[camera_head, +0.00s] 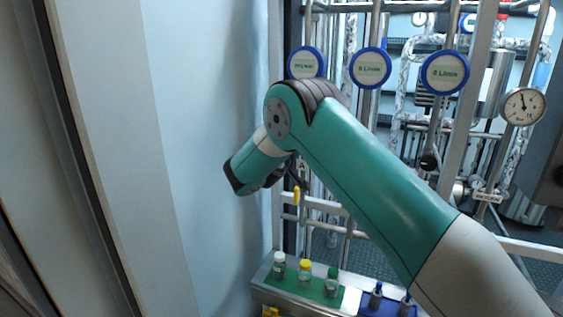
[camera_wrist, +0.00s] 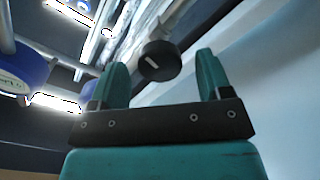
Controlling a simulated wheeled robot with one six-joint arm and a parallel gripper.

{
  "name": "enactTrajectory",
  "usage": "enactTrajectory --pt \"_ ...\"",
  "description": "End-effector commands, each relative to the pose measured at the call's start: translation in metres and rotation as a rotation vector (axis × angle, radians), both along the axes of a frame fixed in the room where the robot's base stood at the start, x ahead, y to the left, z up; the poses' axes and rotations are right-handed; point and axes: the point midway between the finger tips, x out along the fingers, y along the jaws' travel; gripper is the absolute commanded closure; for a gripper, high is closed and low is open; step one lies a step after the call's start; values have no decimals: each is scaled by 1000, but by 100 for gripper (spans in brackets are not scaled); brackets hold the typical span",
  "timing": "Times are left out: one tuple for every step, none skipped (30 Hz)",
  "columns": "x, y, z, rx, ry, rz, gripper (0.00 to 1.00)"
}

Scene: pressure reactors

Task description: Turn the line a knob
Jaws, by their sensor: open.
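A round dark knob (camera_wrist: 160,61) with a white mark on its face shows in the wrist view, ahead of my gripper and in the gap between the fingers. My gripper (camera_wrist: 162,77) has its two teal fingers spread wide, one on each side of the knob in the picture. I see no finger touching it, and the remaining distance is hard to judge. In the head view my arm covers this area, so the gripper's fingers and this knob cannot be made out there. A small "A" label (camera_head: 302,165) shows just right of my wrist.
A yellow handle (camera_head: 296,196) hangs below the label. Blue-rimmed round discs (camera_head: 370,68) and a pressure gauge (camera_head: 523,106) sit on the pipe frame. Another dark knob (camera_head: 429,161) is farther right. A green rack (camera_head: 318,291) with capped vials stands below. A pale wall (camera_head: 205,120) lies left.

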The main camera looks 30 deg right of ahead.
Motion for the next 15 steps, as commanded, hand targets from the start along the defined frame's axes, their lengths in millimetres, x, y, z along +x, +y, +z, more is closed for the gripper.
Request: enactTrajectory --pt "-7 11 -5 -2 1 4 28" --pt "-11 17 -5 0 1 6 28" --pt "-17 25 -6 -1 1 6 28" --pt "-23 31 -6 -1 1 5 28" --pt "-27 38 -6 0 0 6 28" --pt "-34 46 -6 0 1 6 28" --pt "-39 52 -6 0 0 6 28" --pt "-44 58 -6 -1 -1 6 28" --pt "-50 67 -6 0 0 6 28" --pt "-55 73 -6 -1 -1 7 28" --pt "-60 79 -5 -1 -1 6 28" --pt "-66 88 -5 0 -1 7 28" --pt "-71 94 -5 -1 -1 6 28" --pt "-76 100 -5 0 -1 7 28" --pt "-77 100 -8 2 -5 2 28"
